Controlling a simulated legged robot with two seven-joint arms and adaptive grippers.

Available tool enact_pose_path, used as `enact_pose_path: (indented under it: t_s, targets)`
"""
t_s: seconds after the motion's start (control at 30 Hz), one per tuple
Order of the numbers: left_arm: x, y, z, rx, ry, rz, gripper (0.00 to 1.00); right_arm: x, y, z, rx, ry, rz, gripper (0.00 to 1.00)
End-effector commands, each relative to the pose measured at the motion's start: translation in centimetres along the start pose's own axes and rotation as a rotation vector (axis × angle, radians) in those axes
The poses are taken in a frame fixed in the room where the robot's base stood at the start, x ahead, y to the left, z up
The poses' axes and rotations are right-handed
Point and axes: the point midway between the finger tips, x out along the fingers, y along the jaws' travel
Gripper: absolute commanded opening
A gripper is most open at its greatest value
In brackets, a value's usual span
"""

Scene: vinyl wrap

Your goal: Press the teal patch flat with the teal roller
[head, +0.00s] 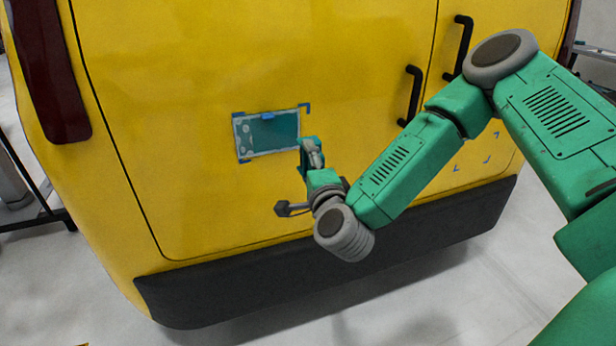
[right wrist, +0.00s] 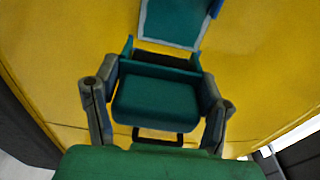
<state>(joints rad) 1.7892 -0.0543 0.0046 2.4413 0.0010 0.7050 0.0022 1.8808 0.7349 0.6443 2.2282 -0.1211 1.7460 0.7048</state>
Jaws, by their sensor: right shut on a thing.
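The teal patch (head: 272,132) with a pale border lies on the yellow van door, inside blue corner marks. Pale blotches show along its left side, and a blue tab sits on its top edge. My right gripper (head: 314,160) is just off the patch's lower right corner, shut on the teal roller (right wrist: 157,100). In the right wrist view the roller is between the two grey fingers, with the patch (right wrist: 175,20) beyond it. Whether the roller touches the patch is unclear. My left gripper is out of view.
The yellow van door (head: 200,200) has black handles (head: 412,95) to the right of the patch and a black bumper (head: 200,295) below. More blue corner marks (head: 486,160) show on the right door, with bare yellow surface inside them. The panel left of the patch is clear.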

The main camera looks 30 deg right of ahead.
Motion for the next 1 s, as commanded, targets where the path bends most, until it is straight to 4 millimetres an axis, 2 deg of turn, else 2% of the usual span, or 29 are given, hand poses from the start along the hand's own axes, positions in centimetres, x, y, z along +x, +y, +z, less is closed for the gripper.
enact_pose_path:
  t_s: [0.27,0.63,1.0]
  targets:
    - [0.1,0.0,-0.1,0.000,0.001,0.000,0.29,1.8,-0.1,-0.5,0.005,0.010,-0.001,0.42]
    - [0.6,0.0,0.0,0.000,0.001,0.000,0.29,5.8,0.1,-0.8,0.011,0.011,0.000,0.42]
    - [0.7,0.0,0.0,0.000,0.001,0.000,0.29,6.8,0.0,-0.5,0.010,0.008,0.001,0.42]
